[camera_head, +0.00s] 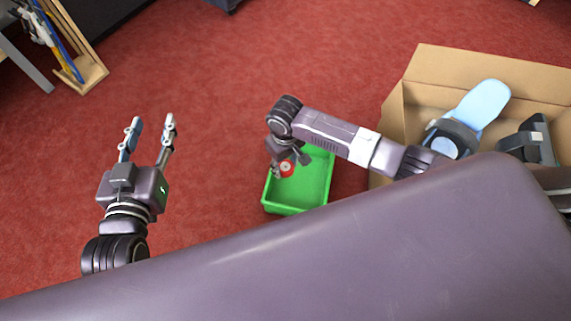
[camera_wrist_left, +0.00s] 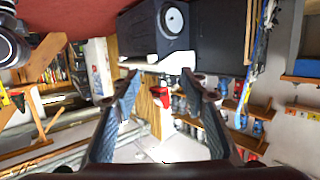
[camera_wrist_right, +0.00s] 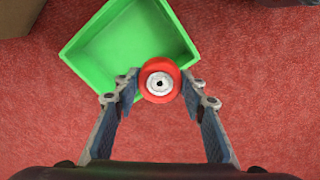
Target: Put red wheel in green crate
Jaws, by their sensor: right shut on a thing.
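The red wheel (camera_wrist_right: 145,91) with its pale hub is between the fingertips of my right gripper (camera_wrist_right: 158,88), which is shut on it. In the head view the wheel (camera_head: 286,168) shows beneath my right gripper (camera_head: 288,160), over the left part of the green crate (camera_head: 318,190). In the right wrist view the wheel overlaps the near rim of the crate (camera_wrist_right: 105,38), whose visible floor is empty. How high the wheel is above the crate I cannot tell. My left gripper (camera_head: 153,125) is open and empty, well left of the crate; its spread fingers also show in the left wrist view (camera_wrist_left: 160,88).
A cardboard box (camera_head: 480,66) with a light-blue item (camera_head: 484,103) and dark items stands right of the crate. A wooden rack (camera_head: 80,75) is at the upper left. The red carpet (camera_head: 220,90) between is clear.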

